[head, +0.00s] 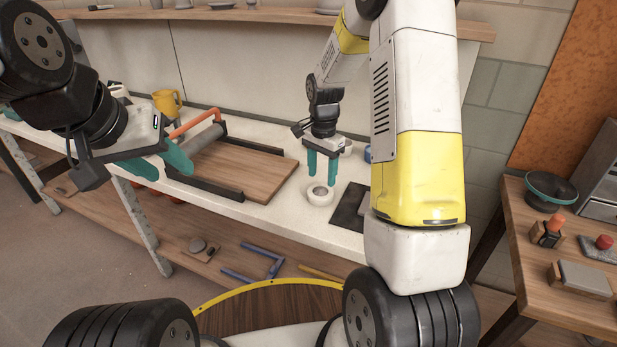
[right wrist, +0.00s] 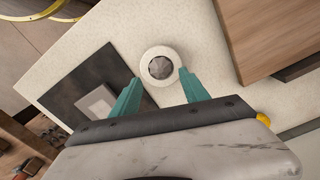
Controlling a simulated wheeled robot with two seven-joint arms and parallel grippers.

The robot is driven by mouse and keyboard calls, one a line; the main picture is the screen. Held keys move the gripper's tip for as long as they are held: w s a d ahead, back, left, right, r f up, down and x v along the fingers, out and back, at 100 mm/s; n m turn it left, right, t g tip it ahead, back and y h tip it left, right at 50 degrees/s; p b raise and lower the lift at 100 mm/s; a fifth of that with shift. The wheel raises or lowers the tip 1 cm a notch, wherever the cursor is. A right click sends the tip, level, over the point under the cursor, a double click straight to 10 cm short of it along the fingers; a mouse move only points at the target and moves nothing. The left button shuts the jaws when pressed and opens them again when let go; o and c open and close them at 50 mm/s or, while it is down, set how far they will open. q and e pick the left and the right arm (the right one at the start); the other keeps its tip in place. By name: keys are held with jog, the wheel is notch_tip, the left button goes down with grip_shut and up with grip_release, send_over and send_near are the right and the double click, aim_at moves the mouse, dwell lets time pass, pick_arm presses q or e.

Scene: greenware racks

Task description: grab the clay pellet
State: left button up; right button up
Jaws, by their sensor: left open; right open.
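The clay pellet (right wrist: 160,68) is a small grey faceted lump. It sits inside a round white dish (right wrist: 147,55) on the pale worktop. In the head view the dish (head: 319,199) stands right of the wooden board, with the grey pellet (head: 319,191) in its middle. My right gripper (head: 322,178) is open and points down just above the dish. In the right wrist view its teal fingers (right wrist: 159,76) are apart and empty, on either side of the dish's near edge. My left gripper (head: 160,166) is open and empty, above the left part of the worktop.
A wooden board with dark rails and an orange-handled roller (head: 199,140) lies left of the dish. A dark mat (head: 348,206) lies close on its right. A yellow jug (head: 167,102) stands at the back left. A side table (head: 520,240) with tools stands right.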

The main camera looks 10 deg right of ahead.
aim_at(321, 189)
jog(key=shift+s+f, duration=0.1)
jog(key=shift+f, duration=2.15)
jog(key=shift+c, duration=0.3)
jog(key=shift+f, duration=0.1)
grip_shut()
